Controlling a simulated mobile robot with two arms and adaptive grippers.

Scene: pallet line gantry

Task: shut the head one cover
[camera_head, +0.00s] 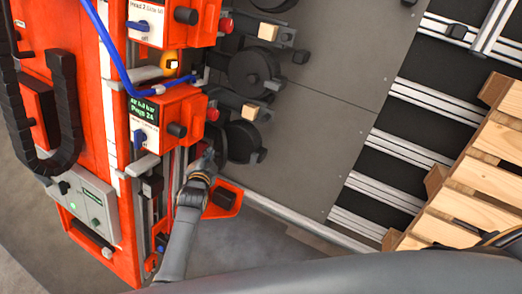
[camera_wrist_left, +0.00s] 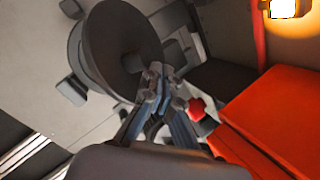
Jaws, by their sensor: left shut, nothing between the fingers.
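The lower orange print head (camera_head: 180,108) has a small display, a blue knob and a black knob. I take it for head one, but its label is only partly legible. An orange angled piece with a dark inner face (camera_head: 228,200) sticks out below it, partly behind my left wrist; it may be the cover, standing out from the machine. My left gripper (camera_head: 208,157) is shut and empty beside the head's lower right side. In the left wrist view, its fingertips (camera_wrist_left: 157,77) are together in front of a dark round reel (camera_wrist_left: 120,45). My right gripper is not seen.
A second orange head (camera_head: 172,22) sits above, with a blue hose (camera_head: 108,45) running down. Dark rollers (camera_head: 252,72) stand to the right. A red knob (camera_wrist_left: 196,106) is close to my left fingers. A grey panel, conveyor rails and a wooden pallet (camera_head: 470,190) lie further right.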

